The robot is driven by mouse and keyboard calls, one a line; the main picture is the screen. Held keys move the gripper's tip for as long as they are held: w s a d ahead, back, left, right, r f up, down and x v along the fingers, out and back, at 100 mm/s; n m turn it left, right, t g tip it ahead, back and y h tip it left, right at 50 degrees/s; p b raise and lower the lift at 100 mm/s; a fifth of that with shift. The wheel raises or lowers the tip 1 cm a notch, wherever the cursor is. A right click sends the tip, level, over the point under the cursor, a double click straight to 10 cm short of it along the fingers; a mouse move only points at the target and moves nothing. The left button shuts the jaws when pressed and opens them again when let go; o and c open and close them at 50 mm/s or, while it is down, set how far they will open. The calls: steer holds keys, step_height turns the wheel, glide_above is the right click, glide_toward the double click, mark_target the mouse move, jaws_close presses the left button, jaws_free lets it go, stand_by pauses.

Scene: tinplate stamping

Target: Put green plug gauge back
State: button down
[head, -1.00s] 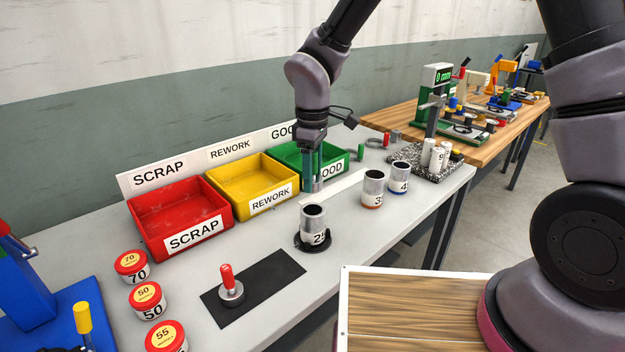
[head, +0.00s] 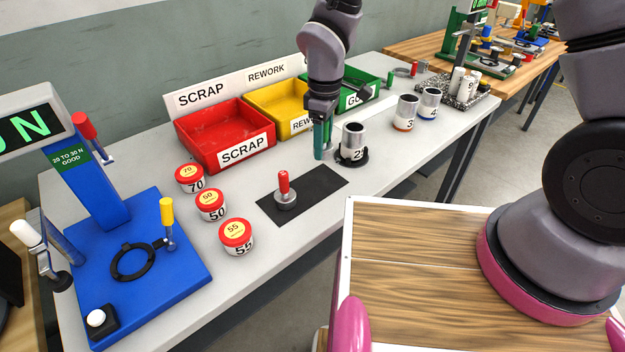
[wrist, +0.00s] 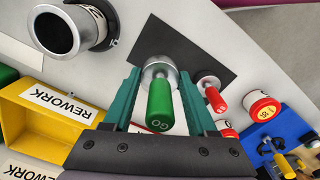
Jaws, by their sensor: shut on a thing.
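My gripper (head: 320,150) has teal fingers and points down over the table, left of the cup on the black ring. In the wrist view its fingers (wrist: 160,100) are shut on the green plug gauge (wrist: 160,103), with a green handle marked GO and a silver metal end. The gauge is hidden by the fingers in the head view. The black mat (head: 323,187) lies front-left of the gripper; it also shows in the wrist view (wrist: 190,40). The red-handled plug gauge (head: 284,184) stands upright on the mat's left part. The mat's right part is bare.
The metal cup (head: 353,138) stands close right of the gripper. Red (head: 190,145), yellow (head: 257,97) and green (head: 372,82) bins stand behind. Red-lidded tins (head: 236,236) stand left of the mat. A blue press (head: 150,285) stands at far left.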

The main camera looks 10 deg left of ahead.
mark_target(322, 181)
step_height(322, 181, down, 8)
steer(key=shift+f, duration=0.1)
stand_by(0.4)
steer(key=shift+c, duration=1)
jaws_free()
steer(key=shift+f, duration=0.15)
